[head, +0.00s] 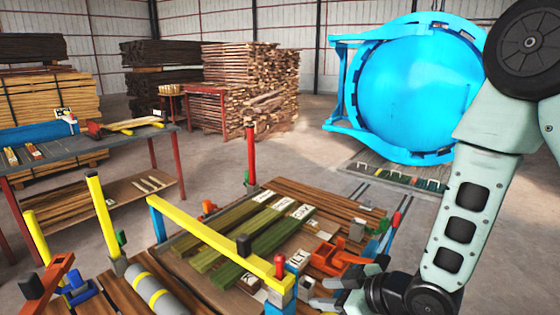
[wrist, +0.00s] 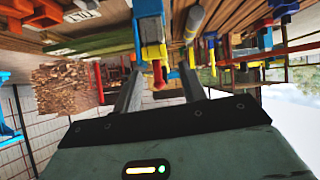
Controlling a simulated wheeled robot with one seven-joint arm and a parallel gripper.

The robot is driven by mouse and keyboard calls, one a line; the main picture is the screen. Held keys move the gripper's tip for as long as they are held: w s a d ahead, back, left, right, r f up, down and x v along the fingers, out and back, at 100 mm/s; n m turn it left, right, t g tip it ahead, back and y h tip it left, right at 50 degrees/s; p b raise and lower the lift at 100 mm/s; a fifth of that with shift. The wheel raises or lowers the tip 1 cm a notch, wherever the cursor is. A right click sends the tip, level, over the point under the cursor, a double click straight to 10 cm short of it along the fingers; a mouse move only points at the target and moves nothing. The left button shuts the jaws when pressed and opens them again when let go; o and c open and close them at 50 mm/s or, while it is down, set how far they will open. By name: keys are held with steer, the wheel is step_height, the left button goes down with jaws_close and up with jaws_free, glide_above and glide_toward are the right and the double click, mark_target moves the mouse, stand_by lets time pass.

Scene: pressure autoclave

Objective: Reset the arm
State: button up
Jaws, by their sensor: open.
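My arm comes down the right side of the head view, in front of part of the blue autoclave. My gripper (head: 325,293) is low in the head view, near the front right of the wooden work table (head: 330,205). In the wrist view my gripper (wrist: 158,92) shows two grey fingers spread apart, with nothing held between them. The wrist view is upside down. Beyond the fingers, a blue and yellow post with a red tip (wrist: 158,75) shows; I cannot tell how far away it is.
The round blue autoclave door (head: 415,90) stands at the back right. A yellow rail (head: 215,240) crosses the work table beside green boards (head: 262,235). An orange clamp (head: 340,258) is close to my gripper.

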steer(key=s+d+r+m+g+h, duration=0.1)
steer(key=s+d+r+g+h, duration=0.1)
steer(key=s, duration=0.8)
steer(key=s+d+r+m+g+h, duration=0.2)
steer(key=s+r+g+h, duration=0.3)
steer(key=s+r, duration=0.4)
steer(key=shift+s+r+h, duration=0.15)
steer(key=shift+s+h, duration=0.45)
steer(key=shift+s, duration=0.4)
